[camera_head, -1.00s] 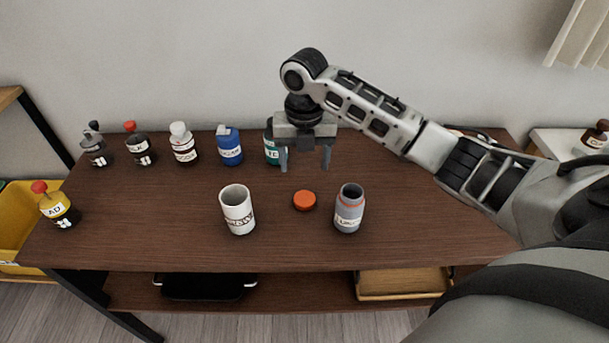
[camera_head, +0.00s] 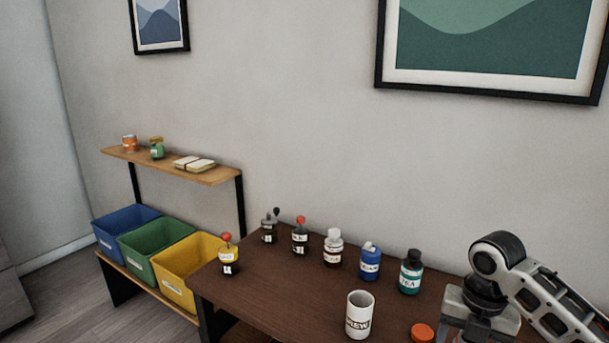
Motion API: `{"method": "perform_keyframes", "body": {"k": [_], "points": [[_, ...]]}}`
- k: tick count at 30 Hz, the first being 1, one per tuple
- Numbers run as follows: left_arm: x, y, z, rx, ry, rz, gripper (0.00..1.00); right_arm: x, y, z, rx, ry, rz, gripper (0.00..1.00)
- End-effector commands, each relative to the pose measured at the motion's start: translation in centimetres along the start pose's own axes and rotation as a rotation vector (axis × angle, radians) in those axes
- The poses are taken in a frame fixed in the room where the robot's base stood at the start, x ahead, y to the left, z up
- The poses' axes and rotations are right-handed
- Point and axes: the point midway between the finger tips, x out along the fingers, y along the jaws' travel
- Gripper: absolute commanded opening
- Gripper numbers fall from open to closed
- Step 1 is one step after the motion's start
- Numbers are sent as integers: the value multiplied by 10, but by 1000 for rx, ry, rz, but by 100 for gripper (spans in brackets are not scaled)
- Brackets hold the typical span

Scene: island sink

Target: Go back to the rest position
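My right arm comes in from the lower right in the head view. Its wrist and the top of its gripper body show above the table's right part, but the fingertips are cut off by the bottom edge. My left gripper is not in view. On the dark wooden table (camera_head: 262,293) stand a white mug (camera_head: 360,317) and, by the bottom edge, an orange-red lid (camera_head: 422,332). Behind them stand a teal-labelled bottle (camera_head: 411,274), a blue bottle (camera_head: 370,263), a white-capped bottle (camera_head: 333,250) and a red-capped dark bottle (camera_head: 300,238).
Left of the table, a low rack holds a blue bin (camera_head: 122,236), a green bin (camera_head: 155,249) and a yellow bin (camera_head: 185,277). Floor is open at lower left.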

Motion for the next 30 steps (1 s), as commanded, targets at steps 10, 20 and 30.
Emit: {"method": "perform_keyframes", "body": {"k": [10, 20, 30], "points": [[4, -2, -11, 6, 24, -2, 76, 56, 25, -67, 364, -4, 72, 66], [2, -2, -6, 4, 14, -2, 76, 96, 30, -160, 1081, 55, 221, 66], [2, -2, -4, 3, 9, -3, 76, 94, -16, -222, 1970, 113, 334, 66]]}}
